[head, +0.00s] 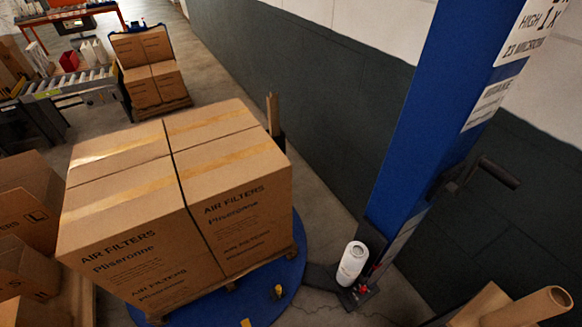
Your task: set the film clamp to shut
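A blue turntable (277,312) carries a pallet stacked with large brown "AIR FILTERS" boxes (180,210). A small yellow part (278,291) stands on the turntable near its front right edge, and another yellow part (245,322) shows at the bottom edge. I cannot tell for sure which part is the film clamp, or whether it is open or shut. A white film roll (352,263) stands upright at the foot of a blue mast (425,115), with a small red part (363,286) beside it. Neither of my grippers is in view.
A dark handle (500,172) sticks out from the mast. A cardboard tube (540,305) lies at the bottom right. Open cartons (25,205) crowd the left. A roller conveyor (70,82) and a smaller box stack (150,70) stand behind. Bare floor (305,185) lies between turntable and wall.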

